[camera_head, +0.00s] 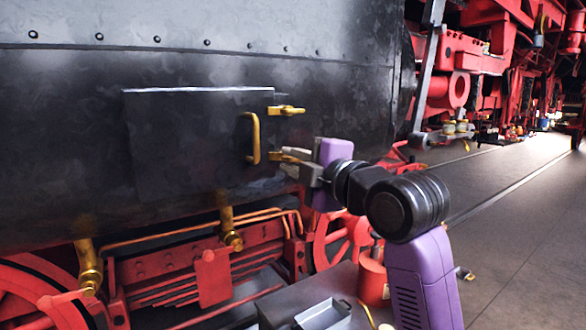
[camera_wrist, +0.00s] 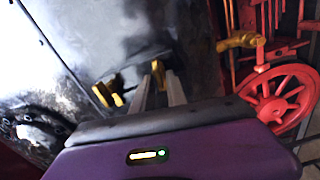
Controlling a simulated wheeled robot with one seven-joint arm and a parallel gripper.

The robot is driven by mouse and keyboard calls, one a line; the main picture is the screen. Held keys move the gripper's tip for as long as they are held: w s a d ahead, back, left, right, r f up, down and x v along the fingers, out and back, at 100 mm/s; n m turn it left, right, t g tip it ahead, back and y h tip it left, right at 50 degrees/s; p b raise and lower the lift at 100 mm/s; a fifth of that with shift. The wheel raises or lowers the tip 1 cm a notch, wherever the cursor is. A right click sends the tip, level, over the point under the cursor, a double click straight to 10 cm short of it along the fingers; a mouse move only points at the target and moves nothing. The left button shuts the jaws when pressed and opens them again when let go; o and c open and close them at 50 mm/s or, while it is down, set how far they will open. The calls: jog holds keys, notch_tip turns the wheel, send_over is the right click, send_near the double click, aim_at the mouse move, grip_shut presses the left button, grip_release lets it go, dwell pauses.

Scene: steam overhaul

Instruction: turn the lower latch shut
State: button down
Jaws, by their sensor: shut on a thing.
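The lower latch (camera_head: 284,157) is a small brass lever at the right edge of a dark rectangular door (camera_head: 195,145) in the black boiler side. It lies roughly level, pointing right. My gripper (camera_head: 296,162) is shut on its outer end. In the wrist view the brass latch (camera_wrist: 158,72) shows between my two grey fingers, partly hidden by them. The upper latch (camera_head: 287,110) is also brass and lies level across the door's right edge. A brass handle (camera_head: 252,138) stands upright on the door, left of the latches; the door lies flush with the boiler side.
Below are red frame parts (camera_head: 213,280), brass pipes (camera_head: 88,268) and red wheels (camera_head: 340,238). A grey tray (camera_head: 322,314) and a red can (camera_head: 372,278) stand at the bottom. The floor (camera_head: 520,230) at the right is mostly clear.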

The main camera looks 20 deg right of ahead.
jog(key=shift+f+n+b, duration=0.3)
jog(key=shift+n+b, duration=0.1)
jog(key=shift+n, duration=0.4)
jog(key=c, duration=1.6)
grip_release()
jog(key=shift+o, duration=0.2)
jog(key=shift+r, duration=0.1)
jog(key=b+v, duration=0.1)
jog(key=v, duration=0.6)
jog(key=shift+s, duration=0.4)
